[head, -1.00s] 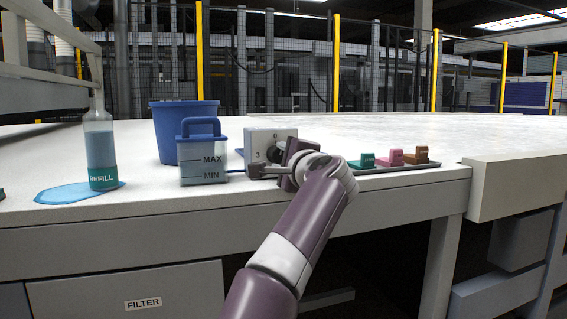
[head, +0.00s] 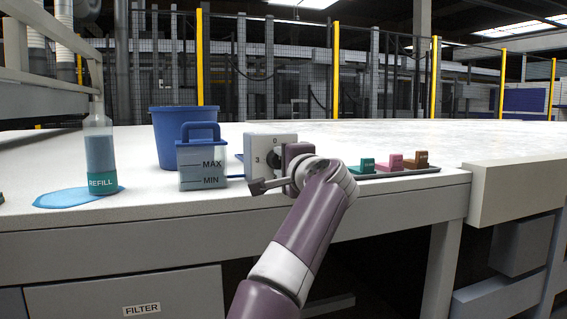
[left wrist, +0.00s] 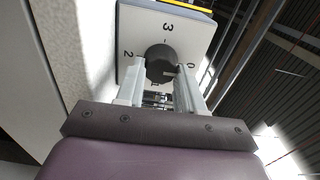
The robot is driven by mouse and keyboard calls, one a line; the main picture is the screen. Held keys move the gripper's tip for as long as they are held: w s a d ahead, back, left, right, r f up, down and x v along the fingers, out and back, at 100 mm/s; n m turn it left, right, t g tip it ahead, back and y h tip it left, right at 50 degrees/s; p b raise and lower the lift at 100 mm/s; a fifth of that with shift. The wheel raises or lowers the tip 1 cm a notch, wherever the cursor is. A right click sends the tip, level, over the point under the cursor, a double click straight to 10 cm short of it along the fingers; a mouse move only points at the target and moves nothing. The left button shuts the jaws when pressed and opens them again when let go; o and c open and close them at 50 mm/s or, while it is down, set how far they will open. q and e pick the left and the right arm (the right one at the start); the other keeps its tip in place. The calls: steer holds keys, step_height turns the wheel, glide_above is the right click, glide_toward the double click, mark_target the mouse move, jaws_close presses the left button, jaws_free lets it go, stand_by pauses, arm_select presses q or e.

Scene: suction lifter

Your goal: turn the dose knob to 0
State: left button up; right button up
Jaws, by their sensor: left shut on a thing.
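The dose knob (left wrist: 161,60) is a dark round knob on a pale square panel (left wrist: 118,45), marked 0, 1, 2 and 3, in the left wrist view. A small light mark on the knob shows on its side near the 0 and the 1. My left gripper (left wrist: 162,78) is shut on the knob, one finger on each side. In the head view the knob (head: 273,157) is partly hidden behind my gripper; the panel box (head: 258,144) stands upright on the bench. My right gripper is not in view.
A blue-handled tank (head: 202,178) marked MAX and MIN stands left of the box, with a blue bucket (head: 165,125) behind. A REFILL bottle (head: 99,160) stands on a blue puddle (head: 62,195). Right is a tray (head: 425,171) with green, pink and brown blocks. The bench behind is clear.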

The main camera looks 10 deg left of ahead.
arm_select(q)
steer(key=o, duration=1)
steer(key=shift+o, duration=0.2)
steer(key=shift+s+d+f+b, duration=0.15)
steer(key=shift+s+d+b, duration=0.1)
steer(key=shift+b, duration=0.1)
steer(key=b+v, duration=0.3)
steer(key=v, duration=0.9)
